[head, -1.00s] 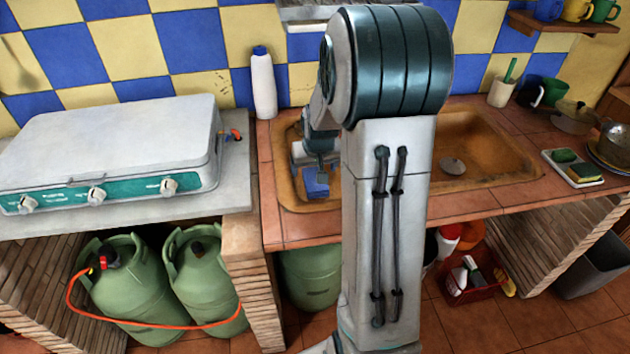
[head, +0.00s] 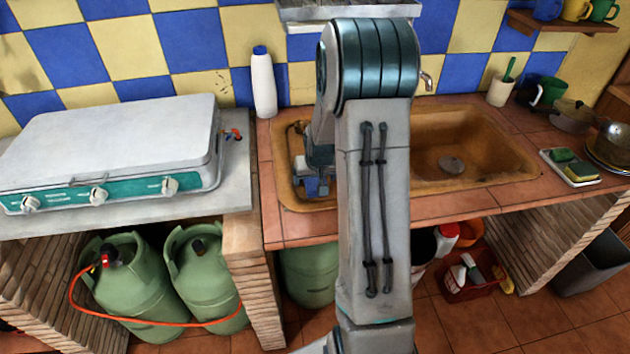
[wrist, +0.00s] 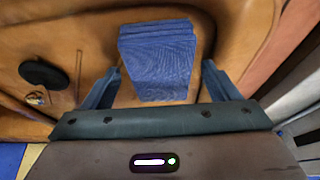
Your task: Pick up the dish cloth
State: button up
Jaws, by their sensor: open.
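The blue dish cloth (wrist: 158,60) lies folded in the brown sink basin (wrist: 225,20) in the wrist view. My gripper (wrist: 160,78) is open, with one finger on each side of the cloth. Gaps show between the cloth and both fingers, and the near end of the cloth is close to the palm. In the head view my gripper (head: 314,185) is low in the left part of the sink (head: 490,155), partly behind my arm. A small blue patch shows there, too small to tell cloth from finger.
The basin walls stand close around my gripper. A white bottle (head: 263,85) stands behind the sink's left end, and a gas stove (head: 120,145) is to the left. A sponge tray (head: 570,168) and pans are at the right. The right basin looks clear.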

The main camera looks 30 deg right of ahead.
jog(key=shift+f+b, duration=0.25)
jog(key=shift+b, duration=0.2)
dwell(0.5)
jog(key=c, duration=1.1)
